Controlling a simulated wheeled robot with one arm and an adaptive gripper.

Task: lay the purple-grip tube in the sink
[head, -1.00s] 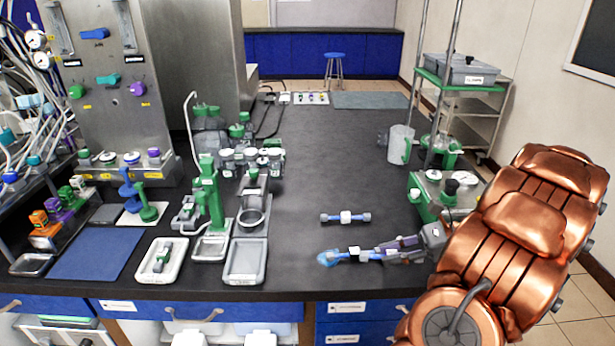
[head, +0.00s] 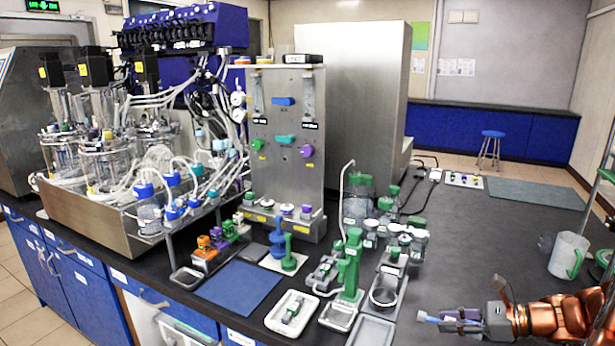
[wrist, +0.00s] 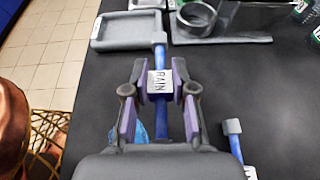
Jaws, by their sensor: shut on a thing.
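My gripper (wrist: 160,88) is shut on a blue tube (wrist: 160,65) with a white label block reading "RAIN" (wrist: 160,82). Purple surfaces flank the block on both sides; I cannot tell whether they belong to the tube's grip or to my fingers. The tube points away from me over the dark bench, its grey far end overlapping a grey tray's (wrist: 97,44) near edge in the wrist view. In the head view my gripper (head: 445,320) is at the lower right, with the tube's pale blue end sticking out left. I cannot make out a sink for certain.
A second blue tube with a grey end (wrist: 233,128) lies to the right in the wrist view. A green stand (head: 350,265), a white tray (head: 272,322) and a blue mat (head: 238,286) are to the left. A jug (head: 567,255) stands right.

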